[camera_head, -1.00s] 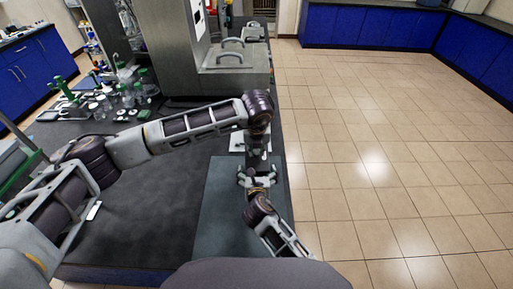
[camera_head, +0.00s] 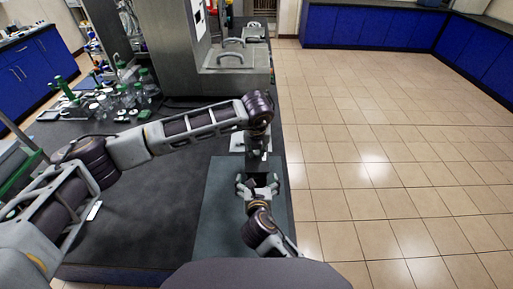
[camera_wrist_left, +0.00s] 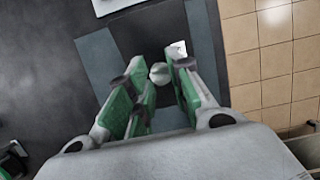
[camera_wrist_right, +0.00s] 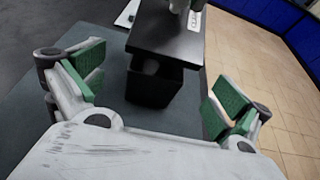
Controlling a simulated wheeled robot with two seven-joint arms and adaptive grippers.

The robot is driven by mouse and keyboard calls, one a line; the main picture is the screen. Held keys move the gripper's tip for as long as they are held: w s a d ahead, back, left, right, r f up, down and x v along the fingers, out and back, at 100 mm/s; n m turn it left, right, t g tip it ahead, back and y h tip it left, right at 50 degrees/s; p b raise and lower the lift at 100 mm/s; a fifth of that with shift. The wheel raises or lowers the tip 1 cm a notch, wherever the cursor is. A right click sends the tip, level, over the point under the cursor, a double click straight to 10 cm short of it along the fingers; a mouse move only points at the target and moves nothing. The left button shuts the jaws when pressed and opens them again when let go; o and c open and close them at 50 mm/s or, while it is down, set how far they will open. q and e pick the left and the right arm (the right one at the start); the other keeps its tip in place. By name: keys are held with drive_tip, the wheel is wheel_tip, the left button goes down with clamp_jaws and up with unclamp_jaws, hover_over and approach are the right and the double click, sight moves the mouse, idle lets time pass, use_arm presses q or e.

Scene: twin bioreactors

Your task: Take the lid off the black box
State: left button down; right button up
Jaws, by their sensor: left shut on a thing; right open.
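The black box (camera_wrist_right: 152,92) stands on a dark grey mat, seen in the right wrist view. Its black lid (camera_wrist_right: 160,42) is above it, and a gap shows between lid and box with something round and grey in it. My left gripper (camera_head: 257,152) is shut on the lid's round knob (camera_wrist_left: 159,73), seen from above in the left wrist view. In the head view the arms partly hide the box. My right gripper (camera_head: 257,186) is open and empty, on the near side of the box, its fingers spread wide and apart from it.
The grey mat (camera_head: 218,215) lies on the dark bench (camera_head: 140,210), whose right edge drops to the tiled floor. A white sheet (camera_wrist_right: 127,14) lies beyond the box. Glassware and green-capped bottles (camera_head: 130,95) crowd the back left. A steel unit (camera_head: 235,70) stands behind.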

drive_tip(key=shift+v, duration=2.75)
drive_tip(key=shift+d+f, duration=0.1)
